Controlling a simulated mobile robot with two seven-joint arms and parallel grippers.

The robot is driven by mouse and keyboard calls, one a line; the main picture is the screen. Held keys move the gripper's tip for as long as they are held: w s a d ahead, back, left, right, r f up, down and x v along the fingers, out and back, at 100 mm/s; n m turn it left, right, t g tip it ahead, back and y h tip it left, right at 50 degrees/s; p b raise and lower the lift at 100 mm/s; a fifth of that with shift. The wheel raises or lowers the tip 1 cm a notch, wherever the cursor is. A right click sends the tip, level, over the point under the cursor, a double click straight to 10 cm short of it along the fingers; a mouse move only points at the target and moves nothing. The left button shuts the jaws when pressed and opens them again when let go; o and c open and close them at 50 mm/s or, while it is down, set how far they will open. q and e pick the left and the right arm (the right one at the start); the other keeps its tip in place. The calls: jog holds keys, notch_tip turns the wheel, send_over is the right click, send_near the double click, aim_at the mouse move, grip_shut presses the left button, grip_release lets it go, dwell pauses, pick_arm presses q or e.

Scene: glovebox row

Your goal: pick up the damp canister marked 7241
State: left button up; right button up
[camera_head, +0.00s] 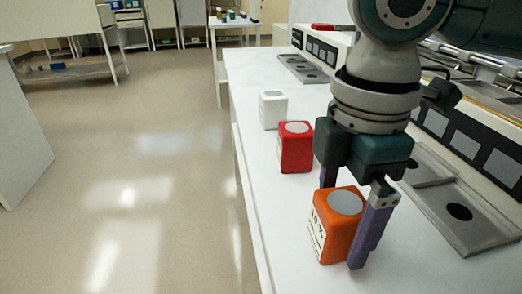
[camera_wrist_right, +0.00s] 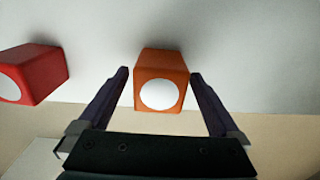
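An orange canister (camera_head: 335,225) with a pale round top stands on the white bench. Its side label seems to read "10 %"; I cannot read 7241 on any canister. My right gripper (camera_head: 343,222) is open, its purple fingers pointing down on either side of the orange canister. In the right wrist view the orange canister (camera_wrist_right: 161,85) sits between the fingertips, with a gap on both sides. A red canister (camera_head: 296,147) and a white canister (camera_head: 272,109) stand farther back along the bench. The red canister (camera_wrist_right: 33,75) is at the left of the wrist view. My left gripper is not in view.
The white bench (camera_head: 250,75) runs away from me, its left edge close to the canisters. Recessed metal trays (camera_head: 460,210) and a panelled housing line the right side. A red object (camera_head: 322,27) lies at the back. The floor on the left is open.

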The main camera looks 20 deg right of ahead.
jog(key=c, duration=1.3)
jog(key=shift+c, duration=0.6)
jog(key=shift+r, duration=0.15)
